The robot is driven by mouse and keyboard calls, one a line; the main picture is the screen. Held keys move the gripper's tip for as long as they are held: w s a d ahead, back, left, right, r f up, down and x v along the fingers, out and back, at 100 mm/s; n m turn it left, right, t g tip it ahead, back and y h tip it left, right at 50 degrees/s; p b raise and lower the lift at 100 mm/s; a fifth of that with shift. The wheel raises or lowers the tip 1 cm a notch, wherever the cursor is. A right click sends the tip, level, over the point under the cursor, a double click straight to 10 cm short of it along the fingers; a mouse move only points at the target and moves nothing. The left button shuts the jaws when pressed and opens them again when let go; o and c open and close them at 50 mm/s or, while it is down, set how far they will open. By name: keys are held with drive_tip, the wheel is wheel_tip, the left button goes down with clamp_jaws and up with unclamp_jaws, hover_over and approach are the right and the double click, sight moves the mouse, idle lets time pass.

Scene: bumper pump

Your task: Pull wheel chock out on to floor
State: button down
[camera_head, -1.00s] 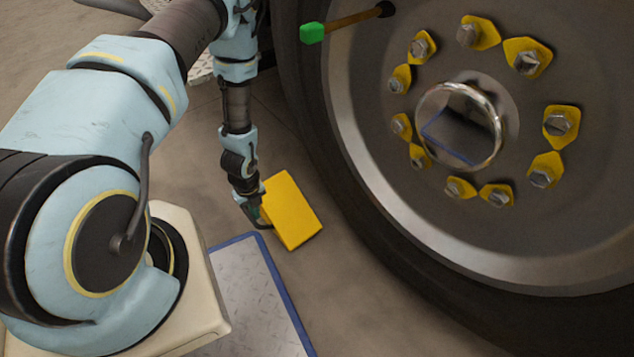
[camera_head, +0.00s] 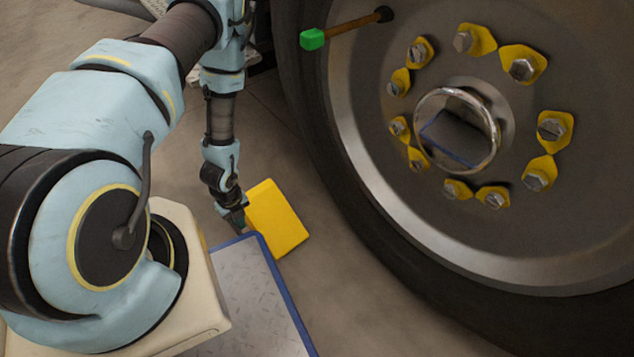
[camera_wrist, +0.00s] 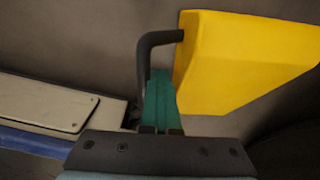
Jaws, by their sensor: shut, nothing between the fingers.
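The yellow wheel chock (camera_head: 277,218) rests on the floor, apart from the big tyre, with floor between them. In the wrist view the chock (camera_wrist: 240,62) fills the upper right, and a dark bent handle (camera_wrist: 145,58) comes out of its left side. My gripper (camera_head: 238,222) is low at the chock's left side. In the wrist view its green fingers (camera_wrist: 159,82) are together, with nothing seen between them. They stand inside the bend of the handle, between the bar and the chock. The handle's lower end is hidden behind my gripper.
The large wheel (camera_head: 400,200) fills the right, with yellow nut pointers and a green-tipped rod (camera_head: 312,39) sticking out. A blue-edged metal plate (camera_head: 250,290) lies just below the chock and my gripper. Bare floor lies between the chock and tyre.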

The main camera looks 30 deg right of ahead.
drive_tip(key=shift+a, duration=0.65)
drive_tip(key=shift+d, duration=0.25)
drive_tip(key=shift+w+d, duration=0.1)
drive_tip(key=shift+d, duration=0.4)
wheel_tip(320, 180, up, 10)
drive_tip(key=p, duration=0.9)
idle(0.5)
